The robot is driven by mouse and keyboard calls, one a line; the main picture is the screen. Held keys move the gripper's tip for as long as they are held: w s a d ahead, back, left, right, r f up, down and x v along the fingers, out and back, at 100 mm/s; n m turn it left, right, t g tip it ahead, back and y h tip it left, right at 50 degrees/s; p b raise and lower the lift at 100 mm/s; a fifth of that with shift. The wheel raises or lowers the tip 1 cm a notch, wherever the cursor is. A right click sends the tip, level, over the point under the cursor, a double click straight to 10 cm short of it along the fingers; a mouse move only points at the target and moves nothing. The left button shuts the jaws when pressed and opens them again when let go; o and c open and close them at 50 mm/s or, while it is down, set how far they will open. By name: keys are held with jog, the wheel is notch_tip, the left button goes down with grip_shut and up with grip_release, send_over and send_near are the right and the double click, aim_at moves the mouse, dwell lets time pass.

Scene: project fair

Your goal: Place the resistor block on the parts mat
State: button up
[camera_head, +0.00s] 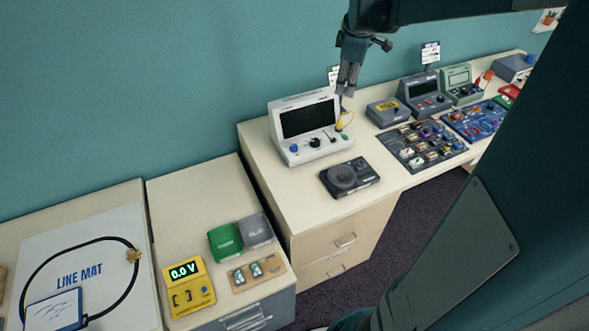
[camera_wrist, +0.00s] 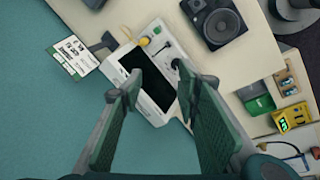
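My gripper (camera_head: 346,88) hangs above the white instrument (camera_head: 289,150) with a dark screen. In the wrist view my gripper (camera_wrist: 160,90) has its two green-padded fingers wide apart, with nothing between them; the white instrument (camera_wrist: 168,94) shows beyond them. A dark blue mat (camera_head: 415,169) bearing several small blocks lies on the counter to the right of the gripper, and a brighter blue board (camera_head: 462,132) lies beyond it. No label tells which is the parts mat. I cannot tell which small block is the resistor block.
A black speaker-like box (camera_head: 350,177) sits in front of the white instrument. Grey (camera_head: 424,96) and green (camera_head: 461,85) instruments stand along the wall. A yellow meter (camera_head: 188,287) and a green box (camera_head: 225,242) are on the lower counter. My arm hides the right side.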

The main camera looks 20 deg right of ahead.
jog(key=s+a+r+m+t, duration=0.1)
jog(key=s+a+m, duration=0.1)
jog(key=s+a, duration=0.55)
jog(key=s+a+r+m+t, duration=0.1)
jog(key=s+a+m, duration=0.25)
jog(key=a, duration=0.65)
jog(key=s+a+f+m+t+y, duration=0.1)
jog(key=s+a+f+m, duration=0.3)
jog(key=s+a, duration=0.8)
jog(key=shift+s+a+f+t, duration=0.15)
jog(key=shift+s+f+t, duration=0.4)
jog(key=shift+s+t, duration=0.05)
